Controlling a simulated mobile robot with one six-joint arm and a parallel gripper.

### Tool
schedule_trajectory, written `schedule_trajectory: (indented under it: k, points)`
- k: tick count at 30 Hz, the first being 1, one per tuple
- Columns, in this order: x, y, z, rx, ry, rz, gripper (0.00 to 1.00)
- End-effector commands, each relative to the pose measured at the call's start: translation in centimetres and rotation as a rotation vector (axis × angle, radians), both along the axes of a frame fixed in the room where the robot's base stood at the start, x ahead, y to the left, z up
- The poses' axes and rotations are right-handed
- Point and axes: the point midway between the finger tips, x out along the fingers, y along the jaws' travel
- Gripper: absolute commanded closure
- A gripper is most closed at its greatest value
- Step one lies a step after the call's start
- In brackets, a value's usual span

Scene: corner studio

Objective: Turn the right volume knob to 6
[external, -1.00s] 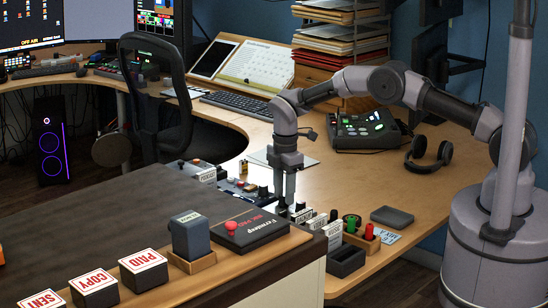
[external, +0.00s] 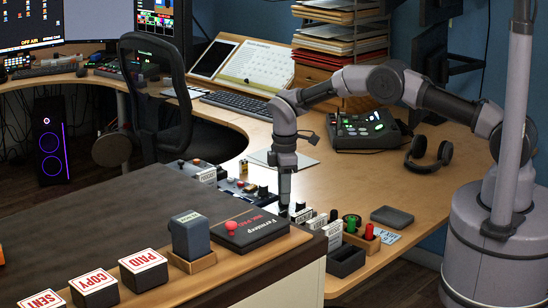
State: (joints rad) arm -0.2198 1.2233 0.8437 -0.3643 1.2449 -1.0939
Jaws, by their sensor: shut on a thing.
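My gripper (external: 284,207) points straight down over the row of small control units on the wooden desk, behind the dark counter's edge. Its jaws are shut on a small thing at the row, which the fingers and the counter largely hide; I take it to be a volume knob. A dark knob (external: 263,191) stands uncovered just to the left of the gripper. No scale or number on the knobs is legible from here.
White-labelled units (external: 318,221) stand close to the right of the gripper, with green and red items (external: 352,222) beyond. A black box (external: 262,230) with a red button sits on the near counter. Headphones (external: 428,154) lie at the right. The desk's middle is clear.

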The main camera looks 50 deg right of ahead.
Motion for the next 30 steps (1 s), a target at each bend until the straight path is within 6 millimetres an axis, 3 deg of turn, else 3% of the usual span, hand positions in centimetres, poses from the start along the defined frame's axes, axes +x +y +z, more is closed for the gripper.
schedule_trajectory:
  k: [30]
  points:
    - [0.06,0.15,-0.02,0.001,-0.002,-0.962,1.00]
